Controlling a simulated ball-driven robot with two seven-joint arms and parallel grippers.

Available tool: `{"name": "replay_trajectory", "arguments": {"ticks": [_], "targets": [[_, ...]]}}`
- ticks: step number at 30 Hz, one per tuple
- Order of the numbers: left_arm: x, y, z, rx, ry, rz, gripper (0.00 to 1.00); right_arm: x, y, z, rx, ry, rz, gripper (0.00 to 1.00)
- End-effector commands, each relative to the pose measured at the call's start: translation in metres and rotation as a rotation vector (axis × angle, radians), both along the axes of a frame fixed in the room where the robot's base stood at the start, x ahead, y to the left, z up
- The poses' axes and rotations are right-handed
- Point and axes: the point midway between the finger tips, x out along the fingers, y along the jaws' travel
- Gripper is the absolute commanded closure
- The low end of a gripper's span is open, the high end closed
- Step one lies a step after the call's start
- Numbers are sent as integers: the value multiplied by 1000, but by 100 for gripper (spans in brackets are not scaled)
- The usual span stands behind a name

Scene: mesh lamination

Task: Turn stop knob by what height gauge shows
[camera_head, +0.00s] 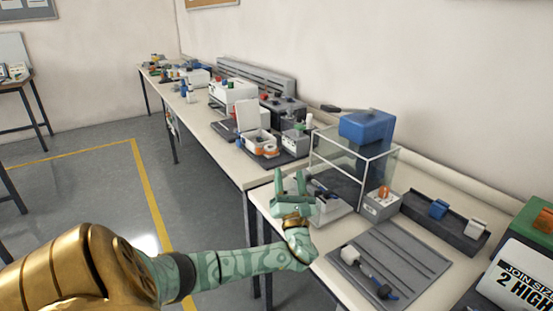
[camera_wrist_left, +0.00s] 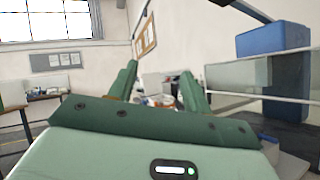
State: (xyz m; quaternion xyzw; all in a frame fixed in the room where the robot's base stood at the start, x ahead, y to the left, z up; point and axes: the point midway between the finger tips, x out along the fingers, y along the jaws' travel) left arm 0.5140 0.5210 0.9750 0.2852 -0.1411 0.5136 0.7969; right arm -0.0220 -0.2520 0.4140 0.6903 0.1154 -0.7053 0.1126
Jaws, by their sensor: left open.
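My left gripper (camera_head: 290,179) is open and empty, held upright in front of the clear-sided station with the blue block (camera_head: 367,127). Its two green fingers (camera_wrist_left: 161,88) also show apart in the left wrist view, with nothing between them. A grey-white box with an orange knob (camera_head: 384,191) stands at the front right of the clear-sided station, right of my gripper and apart from it. I cannot tell whether this is the stop knob. A white and blue tool (camera_head: 368,273) lies on the grooved grey mat; I cannot tell whether it is the height gauge. No gauge reading is legible.
A sign reading "JOIN SIZE 2 HIGH" (camera_head: 522,278) is at right. Another table (camera_head: 215,130) with several devices runs to the back.

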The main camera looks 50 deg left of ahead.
Motion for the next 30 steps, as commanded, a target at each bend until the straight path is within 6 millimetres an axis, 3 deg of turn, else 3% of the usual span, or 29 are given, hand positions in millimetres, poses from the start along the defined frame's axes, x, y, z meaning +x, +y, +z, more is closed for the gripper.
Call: {"name": "replay_trajectory", "arguments": {"ticks": [3, 9, 26, 30], "targets": [[-4, 22, -4, -1, 20, -6, 51, 0, 0, 0, 0, 0, 0, 64], [-7, 42, -6, -7, 34, -12, 51, 0, 0, 0, 0, 0, 0, 64], [-8, 46, -6, -9, 36, -15, 51, -1, -1, 0, -2, 2, 1, 64], [-9, 47, -15, -34, 43, -21, 51, 0, 1, 0, 1, 0, 0, 64]]}}
